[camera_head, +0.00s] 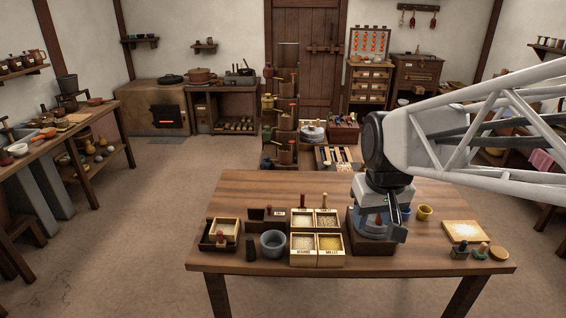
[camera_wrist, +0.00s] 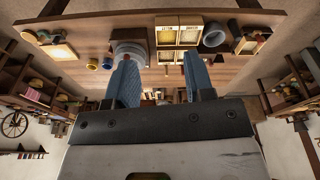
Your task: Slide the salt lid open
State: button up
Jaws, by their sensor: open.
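A small dark wooden box (camera_head: 267,222) with a little pale label stands toward the left of the table. Its label is too small to read, and I cannot tell for sure whether it is the salt box or how its lid sits. My gripper (camera_head: 380,214) hangs pointing down at the right of the table, over or in front of the grey round quern (camera_head: 370,232), well to the right of that box. In the wrist view my gripper (camera_wrist: 160,78) shows two blue fingers spread apart with nothing held between them.
Labelled grain bins (camera_head: 316,261) stand between the box and the quern. A grey bowl (camera_head: 273,244) and a dark tray (camera_head: 219,245) with a wooden frame are in front and left. A pale square tray (camera_head: 462,241) and yellow cup (camera_head: 424,213) are at right. The table's back left is clear.

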jog(key=w+a+f+n, duration=0.2)
jog(key=w+a, duration=0.2)
jog(key=w, duration=0.8)
jog(key=n+g, duration=0.2)
jog(key=n, duration=0.3)
send_over(269, 206)
jog(key=f, duration=2.1)
jog(key=shift+d+f, duration=0.2)
jog(key=shift+f, duration=0.05)
jog(key=shift+a+f, duration=0.2)
jog(key=shift+f, duration=0.05)
jog(key=shift+f, duration=0.15)
jog(key=shift+f, duration=3.75)
grip_shut()
